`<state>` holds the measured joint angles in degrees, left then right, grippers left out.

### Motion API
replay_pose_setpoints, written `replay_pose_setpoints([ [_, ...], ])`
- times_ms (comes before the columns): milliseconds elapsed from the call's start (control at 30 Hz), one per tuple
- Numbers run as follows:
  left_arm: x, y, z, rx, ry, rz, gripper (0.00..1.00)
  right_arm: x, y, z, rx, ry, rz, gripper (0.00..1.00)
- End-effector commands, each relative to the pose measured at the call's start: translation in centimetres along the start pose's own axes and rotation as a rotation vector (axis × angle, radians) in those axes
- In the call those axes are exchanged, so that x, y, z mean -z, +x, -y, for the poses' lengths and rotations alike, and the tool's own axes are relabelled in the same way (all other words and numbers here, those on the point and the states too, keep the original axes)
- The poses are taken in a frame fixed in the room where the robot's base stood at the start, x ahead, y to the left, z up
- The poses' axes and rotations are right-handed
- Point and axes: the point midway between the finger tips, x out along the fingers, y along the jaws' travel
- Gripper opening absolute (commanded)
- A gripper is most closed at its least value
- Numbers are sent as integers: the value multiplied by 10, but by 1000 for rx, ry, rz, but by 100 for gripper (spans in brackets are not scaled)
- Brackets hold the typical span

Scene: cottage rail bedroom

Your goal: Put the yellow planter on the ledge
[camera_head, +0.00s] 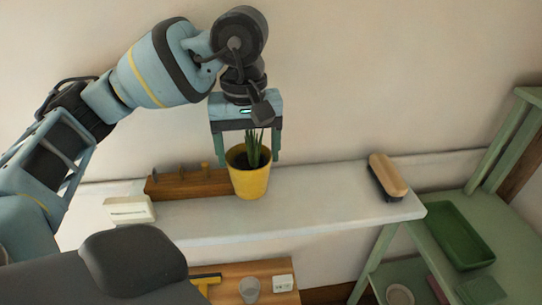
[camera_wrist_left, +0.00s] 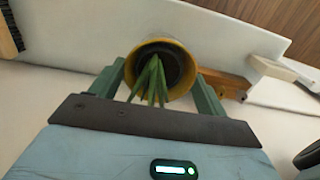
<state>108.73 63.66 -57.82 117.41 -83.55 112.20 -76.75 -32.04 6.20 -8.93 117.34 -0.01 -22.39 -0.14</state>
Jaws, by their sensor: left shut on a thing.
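The yellow planter (camera_head: 249,183), with a green spiky plant and dark soil, is upright at the white ledge (camera_head: 320,208). My left gripper (camera_head: 247,158) points down from above, with one finger on each side of the planter's rim, shut on it. In the left wrist view, the planter (camera_wrist_left: 184,93) sits between the two green fingers (camera_wrist_left: 160,90), its plant leaning toward the palm. The pot's base overlaps the ledge in the head view; I cannot tell whether it touches. My right gripper is not in view.
On the ledge, a wooden peg rack (camera_head: 180,185) and a white block (camera_head: 130,210) stand left of the planter, a brush (camera_head: 387,178) right. Bare ledge lies between planter and brush. A green shelf with a green tray (camera_head: 446,235) stands right; a glass (camera_head: 249,289) is below.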

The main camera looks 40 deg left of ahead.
Motion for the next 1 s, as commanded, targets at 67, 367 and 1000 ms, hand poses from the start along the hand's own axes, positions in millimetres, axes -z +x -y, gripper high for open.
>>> replay_pose_setpoints([
  [67, 5, 0, -16, -3, 1, 0, 37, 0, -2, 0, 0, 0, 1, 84],
  [367, 12, 3, -36, -2, -1, 0, 37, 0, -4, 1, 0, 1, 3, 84],
  [1000, 15, 39, -44, -2, -1, -1, 37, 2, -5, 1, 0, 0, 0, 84],
])
